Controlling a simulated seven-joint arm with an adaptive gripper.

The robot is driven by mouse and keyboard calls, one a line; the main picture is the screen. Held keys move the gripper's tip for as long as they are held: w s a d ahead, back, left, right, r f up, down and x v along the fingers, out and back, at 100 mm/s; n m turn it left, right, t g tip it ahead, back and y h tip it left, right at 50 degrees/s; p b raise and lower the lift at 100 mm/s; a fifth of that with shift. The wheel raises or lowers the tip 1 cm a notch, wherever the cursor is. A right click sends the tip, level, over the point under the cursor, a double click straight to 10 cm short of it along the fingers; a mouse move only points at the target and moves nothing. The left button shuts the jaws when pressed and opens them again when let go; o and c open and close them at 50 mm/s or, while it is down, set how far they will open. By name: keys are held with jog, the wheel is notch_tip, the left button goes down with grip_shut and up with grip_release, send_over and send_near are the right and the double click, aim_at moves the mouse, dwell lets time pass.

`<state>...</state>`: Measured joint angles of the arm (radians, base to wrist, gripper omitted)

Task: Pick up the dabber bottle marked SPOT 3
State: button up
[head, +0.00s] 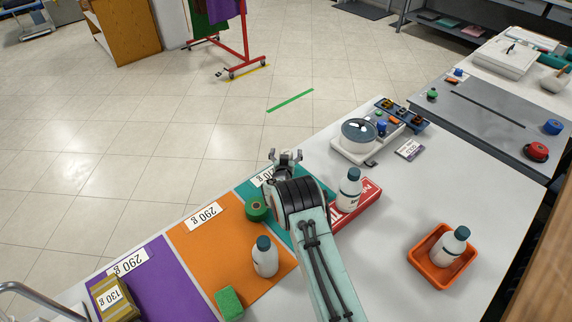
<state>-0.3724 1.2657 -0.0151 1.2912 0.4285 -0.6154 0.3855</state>
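Three white bottles with dark teal caps are in the head view. One bottle (265,261) stands on the orange mat (190,250), left of my arm. A second bottle (349,193) stands upright on a red flat box (366,208), just right of my arm. A third bottle (452,247) is in an orange tray (413,258) at the right and looks tilted. Their markings are too small to read, so I cannot tell which is SPOT 3. My gripper (286,155) is over the far table edge near the teal mat, fingers apart, with nothing seen between them.
A green roll (257,208) and green sponge (229,302) lie left of my arm. A striped block (113,299) rests on the purple mat (165,285). A scale (360,142) stands beyond the red box. White table is clear between box and orange tray.

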jog(key=c, duration=1)
jog(key=shift+r, duration=0.1)
jog(key=shift+c, duration=0.2)
